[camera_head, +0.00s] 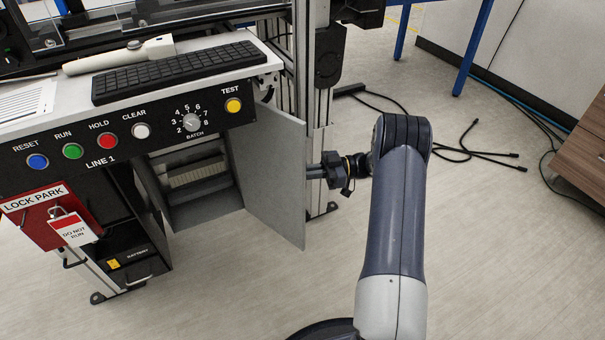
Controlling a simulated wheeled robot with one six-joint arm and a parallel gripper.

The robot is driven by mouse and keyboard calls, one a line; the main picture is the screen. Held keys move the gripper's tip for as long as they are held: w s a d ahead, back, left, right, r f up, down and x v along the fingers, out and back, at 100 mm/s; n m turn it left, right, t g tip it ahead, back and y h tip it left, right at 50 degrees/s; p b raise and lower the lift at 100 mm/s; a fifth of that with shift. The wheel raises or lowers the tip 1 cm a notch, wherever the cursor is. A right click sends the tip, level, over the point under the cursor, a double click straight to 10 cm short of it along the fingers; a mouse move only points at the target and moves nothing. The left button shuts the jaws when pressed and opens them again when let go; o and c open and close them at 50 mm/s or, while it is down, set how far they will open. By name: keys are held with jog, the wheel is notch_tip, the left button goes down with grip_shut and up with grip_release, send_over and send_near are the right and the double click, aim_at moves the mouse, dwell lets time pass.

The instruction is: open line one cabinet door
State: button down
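The line one cabinet (195,214) is under the panel marked LINE 1 (101,162). Its grey door (268,185) stands swung out, and the opening shows pale ribbed parts inside. No handle shows on the visible door face.
A metal post (318,100) stands close behind my gripper. A red LOCK PARK board (40,215) with a DO NOT RUN tag hangs at left. Black cables (455,150) lie on the floor at right. A wooden cabinet (585,150) is far right. Floor before the door is clear.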

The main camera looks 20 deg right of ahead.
jog(key=shift+w+a, duration=0.15)
jog(key=shift+a, duration=0.05)
jog(key=c, duration=1.5)
grip_release()
jog(key=shift+d, duration=0.15)
jog(key=s+d+p, duration=0.1)
jog(key=d, duration=0.9)
jog(key=shift+d+p, duration=0.25)
jog(key=shift+p, duration=0.15)
jog(key=shift+s+f, duration=0.1)
